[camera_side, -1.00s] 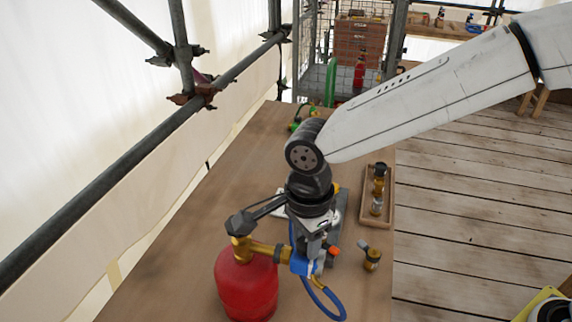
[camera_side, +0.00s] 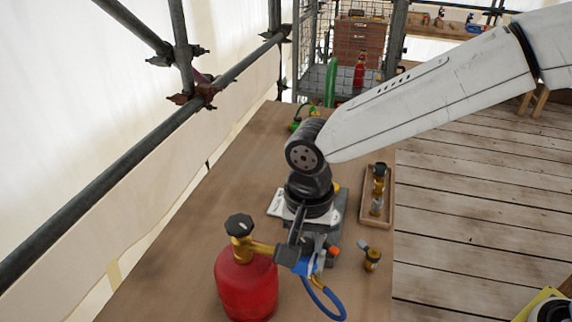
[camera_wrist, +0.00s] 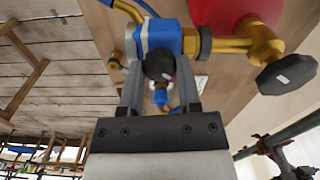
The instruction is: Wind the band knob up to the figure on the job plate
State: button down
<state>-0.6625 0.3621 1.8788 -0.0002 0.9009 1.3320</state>
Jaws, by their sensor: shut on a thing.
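The blue regulator (camera_side: 306,266) is joined by a brass fitting to the red gas cylinder (camera_side: 247,287). In the wrist view, a black knob (camera_wrist: 160,66) on the regulator (camera_wrist: 158,38) sits between the fingers of my gripper (camera_wrist: 159,76). In the side view the gripper hides the knob. I can read no figure or scale marks on the knob or regulator. A white plate or sheet (camera_side: 276,206) lies on the bench behind my wrist, mostly hidden; its print is unreadable.
A black handwheel (camera_side: 239,225) tops the cylinder valve, close left of my gripper. A blue hose (camera_side: 325,303) loops in front. A small brass fitting (camera_side: 372,259) stands to the right, and a wooden tray (camera_side: 389,210) of brass parts behind it. The left bench is clear.

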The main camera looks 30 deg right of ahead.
aim_at(307, 242)
jog(key=n, duration=0.4)
jog(key=shift+n, duration=0.3)
jog(key=n, duration=0.4)
jog(key=shift+n, duration=0.4)
jog(key=shift+c, duration=1.4)
grip_release()
jog(key=shift+r, duration=0.2)
jog(key=shift+r, duration=3.75)
jog(key=shift+d, duration=0.1)
